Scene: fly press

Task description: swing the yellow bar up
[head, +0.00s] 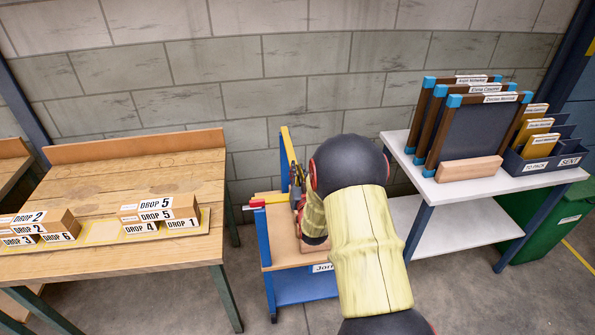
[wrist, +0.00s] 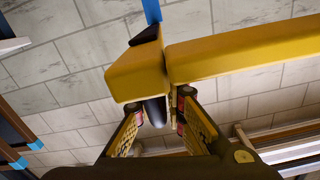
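In the wrist view a thick yellow bar (wrist: 245,53) crosses the upper right and meets a yellow block (wrist: 135,75). A dark rounded piece (wrist: 155,112) shows beneath that block, between the fingers. My gripper (wrist: 163,108) is open just below the yellow parts, with a finger on each side of the dark piece. I cannot tell whether either finger touches. In the head view a yellow bar (head: 288,145) stands nearly upright over a blue stand (head: 265,240), and a short yellow piece (head: 269,197) lies lower. My arm hides much of the press and gripper there.
A wooden table (head: 140,180) with labelled DROP boxes (head: 160,208) stands at left. A white shelf (head: 450,188) at right holds framed boards (head: 490,130) and a dark organiser (head: 540,160). A green bin (head: 555,225) stands beneath. A block wall is close behind.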

